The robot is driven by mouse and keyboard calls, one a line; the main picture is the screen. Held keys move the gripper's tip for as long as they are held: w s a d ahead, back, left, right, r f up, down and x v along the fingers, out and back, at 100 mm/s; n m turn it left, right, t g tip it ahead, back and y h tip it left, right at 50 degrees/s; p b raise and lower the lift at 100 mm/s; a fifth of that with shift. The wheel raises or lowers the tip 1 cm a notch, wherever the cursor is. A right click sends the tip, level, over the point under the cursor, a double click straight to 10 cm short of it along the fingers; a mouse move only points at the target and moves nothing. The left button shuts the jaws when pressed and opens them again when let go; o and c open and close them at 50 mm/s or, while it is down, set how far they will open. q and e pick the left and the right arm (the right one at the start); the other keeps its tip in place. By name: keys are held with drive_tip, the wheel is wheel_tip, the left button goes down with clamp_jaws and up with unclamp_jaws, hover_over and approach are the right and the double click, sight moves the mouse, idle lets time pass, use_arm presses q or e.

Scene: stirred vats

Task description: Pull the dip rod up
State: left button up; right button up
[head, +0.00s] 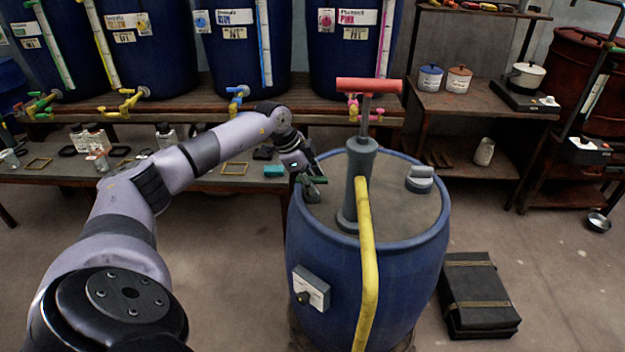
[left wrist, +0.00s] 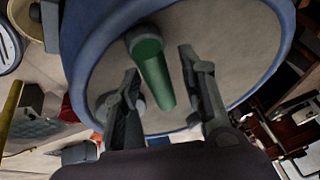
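The dip rod's green grip (head: 317,180) shows at the left of the blue barrel's lid (head: 405,215), low over the lid. In the left wrist view the green grip (left wrist: 153,75) has a grey end and lies between my fingers. My left gripper (head: 306,172) is at the grip, over the lid's left edge. In the left wrist view my left gripper (left wrist: 160,65) is open, one finger on each side of the grip, with gaps showing. The rod below the grip is hidden. My right gripper is not in view.
A grey hand pump (head: 361,185) with a red handle (head: 369,86) stands mid-lid, a yellow hose (head: 366,270) hanging down the front. A grey cap (head: 420,178) is at the lid's right. A control box (head: 311,290) is on the barrel's front. A bench (head: 60,175) stands behind.

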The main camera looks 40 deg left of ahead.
use_arm(q)
drive_tip(key=shift+c, duration=0.4)
drive_tip(key=shift+r, duration=0.1)
clamp_jaws()
idle(0.3)
